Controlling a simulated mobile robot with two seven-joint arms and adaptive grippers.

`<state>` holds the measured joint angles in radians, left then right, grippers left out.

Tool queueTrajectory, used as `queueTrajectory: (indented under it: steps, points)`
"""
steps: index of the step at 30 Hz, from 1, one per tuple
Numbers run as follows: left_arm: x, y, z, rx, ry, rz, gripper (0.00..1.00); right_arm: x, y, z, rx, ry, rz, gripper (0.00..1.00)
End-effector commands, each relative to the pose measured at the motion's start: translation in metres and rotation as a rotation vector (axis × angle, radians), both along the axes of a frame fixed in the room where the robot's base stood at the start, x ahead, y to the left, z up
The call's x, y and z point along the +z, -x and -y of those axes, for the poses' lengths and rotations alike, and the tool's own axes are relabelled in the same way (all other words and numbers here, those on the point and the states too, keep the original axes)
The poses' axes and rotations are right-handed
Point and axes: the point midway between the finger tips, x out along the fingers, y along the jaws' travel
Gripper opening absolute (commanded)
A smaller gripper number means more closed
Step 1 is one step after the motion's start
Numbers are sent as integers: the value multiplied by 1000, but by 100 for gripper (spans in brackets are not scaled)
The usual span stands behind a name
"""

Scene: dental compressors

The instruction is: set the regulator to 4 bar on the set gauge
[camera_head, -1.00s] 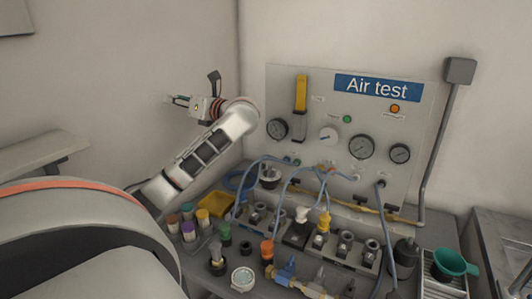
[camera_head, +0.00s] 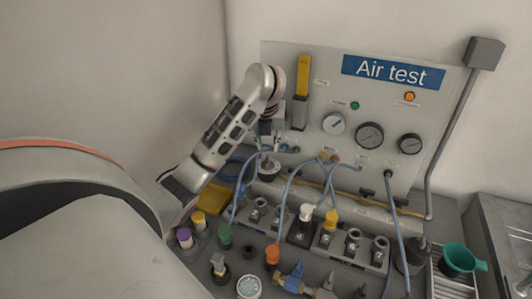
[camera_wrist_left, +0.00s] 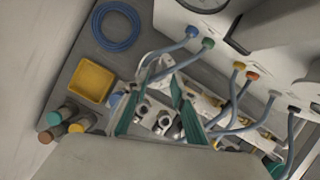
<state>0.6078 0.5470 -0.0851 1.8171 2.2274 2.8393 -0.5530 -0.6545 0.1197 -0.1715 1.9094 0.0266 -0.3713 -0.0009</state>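My left gripper (camera_head: 268,148) hangs pointing down in front of the left part of the Air test panel (camera_head: 310,85). A dark round part with a pale top (camera_head: 270,172) is just below it; I cannot tell whether this is the regulator or whether they touch. In the left wrist view, the gripper's green-padded fingers (camera_wrist_left: 158,98) are apart, with metal fittings visible beyond them. The panel has a white-faced gauge (camera_head: 334,124), a larger grey gauge (camera_head: 369,136) and a dark gauge (camera_head: 410,143). Their labels and readings are too small to read. My right gripper is out of view.
Blue hoses run from the panel to a row of fittings (camera_head: 340,245). A yellow tray (camera_head: 211,199) and capped jars (camera_head: 185,238) are left of them. A coiled blue hose (camera_wrist_left: 116,27) lies behind the tray.

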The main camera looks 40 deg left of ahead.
Motion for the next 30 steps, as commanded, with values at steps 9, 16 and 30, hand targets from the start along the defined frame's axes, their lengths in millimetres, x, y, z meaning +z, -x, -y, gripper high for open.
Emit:
queueTrajectory:
  steps: [9,16,30]
  points:
    - [-36,-10,-8,1,1,-4,25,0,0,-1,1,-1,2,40]
    - [-59,-18,-15,3,-2,-4,25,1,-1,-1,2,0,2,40]
    - [-69,-22,-19,3,-3,-1,25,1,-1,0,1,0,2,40]
